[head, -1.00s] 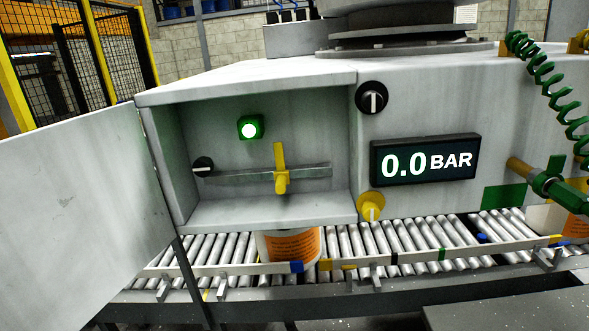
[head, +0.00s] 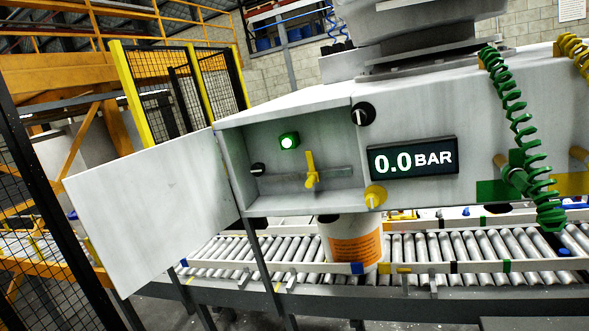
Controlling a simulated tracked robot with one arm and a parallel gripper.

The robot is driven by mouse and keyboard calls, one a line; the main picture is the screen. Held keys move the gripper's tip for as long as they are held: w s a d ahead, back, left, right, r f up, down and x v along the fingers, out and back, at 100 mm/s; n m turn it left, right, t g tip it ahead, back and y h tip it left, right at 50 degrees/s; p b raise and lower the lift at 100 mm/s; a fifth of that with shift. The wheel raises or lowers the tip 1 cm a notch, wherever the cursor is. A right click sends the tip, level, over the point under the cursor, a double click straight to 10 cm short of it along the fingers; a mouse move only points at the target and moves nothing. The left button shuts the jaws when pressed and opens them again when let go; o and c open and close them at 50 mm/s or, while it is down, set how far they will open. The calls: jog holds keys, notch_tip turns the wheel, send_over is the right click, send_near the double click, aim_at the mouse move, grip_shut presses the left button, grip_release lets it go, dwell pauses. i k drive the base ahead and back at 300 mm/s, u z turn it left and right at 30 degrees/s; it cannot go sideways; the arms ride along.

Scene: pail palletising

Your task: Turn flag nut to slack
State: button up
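The yellow flag nut (head: 311,170) sits on a grey horizontal bar (head: 340,173) inside an open recess in the machine housing. Its flag stands roughly upright, leaning slightly. A lit green lamp (head: 289,141) is above it to the left, and a black knob (head: 258,170) is at the bar's left end. The recess door (head: 150,205) hangs open to the left. The display (head: 412,158) reads 0.0 BAR. My gripper is not in view.
A black knob (head: 363,114) and a yellow knob (head: 375,196) are on the front face. A white pail (head: 354,243) with an orange label stands on the roller conveyor (head: 450,258) below. A green coiled hose (head: 512,120) hangs at right. Fencing (head: 185,95) stands behind left.

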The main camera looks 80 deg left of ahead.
aim_at(259, 168)
jog(key=u, duration=0.15)
jog(key=k, duration=0.4)
jog(key=u, duration=0.6)
jog(key=i, duration=0.5)
jog(key=u, duration=0.15)
